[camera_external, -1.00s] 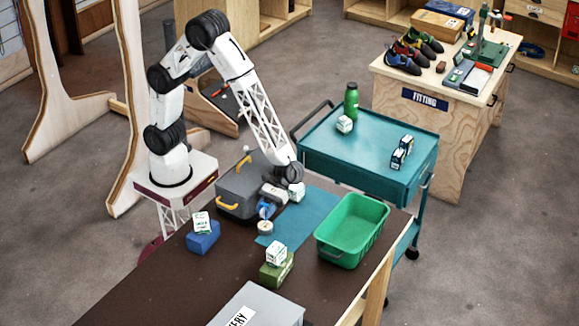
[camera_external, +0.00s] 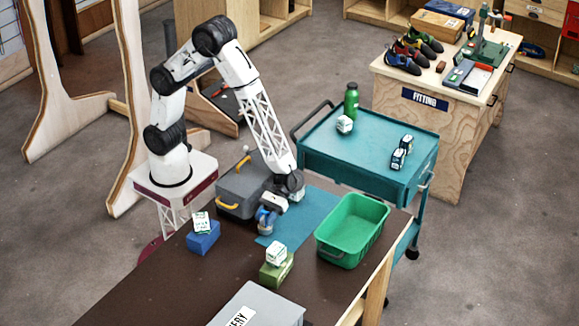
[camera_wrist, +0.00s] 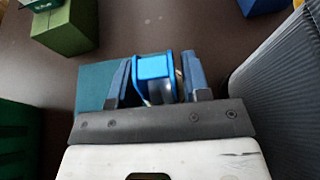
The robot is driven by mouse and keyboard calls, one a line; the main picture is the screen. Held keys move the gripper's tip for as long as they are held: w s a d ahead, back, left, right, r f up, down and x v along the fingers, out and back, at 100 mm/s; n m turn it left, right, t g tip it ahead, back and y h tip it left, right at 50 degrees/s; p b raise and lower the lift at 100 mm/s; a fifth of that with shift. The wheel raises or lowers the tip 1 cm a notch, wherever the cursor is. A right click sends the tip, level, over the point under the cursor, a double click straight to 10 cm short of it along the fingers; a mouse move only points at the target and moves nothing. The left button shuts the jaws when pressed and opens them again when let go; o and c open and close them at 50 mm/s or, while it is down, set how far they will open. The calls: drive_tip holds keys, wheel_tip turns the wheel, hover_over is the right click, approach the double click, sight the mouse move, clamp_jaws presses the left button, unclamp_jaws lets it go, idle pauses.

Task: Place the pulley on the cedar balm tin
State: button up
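The blue pulley (camera_wrist: 154,70) sits between the two fingers of my gripper (camera_wrist: 157,82) in the wrist view, and the gripper appears shut on it. In the external view my gripper (camera_external: 266,217) is low over the left edge of the teal mat, with the pulley at its tips. A small round tin showed at that spot earlier; it is now hidden behind the gripper and pulley. I cannot tell whether the pulley touches it, and its label is not readable.
A grey case (camera_external: 238,187) with yellow handles stands close behind-left. A green bin (camera_external: 350,231) is to the right on the table. A blue box (camera_external: 203,238) and an olive box (camera_external: 277,270) carry small white boxes. The teal mat (camera_external: 313,212) has free room.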

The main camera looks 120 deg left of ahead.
drive_tip(key=shift+o, duration=1.2)
drive_tip(key=shift+r, duration=0.2)
drive_tip(key=v, duration=1.2)
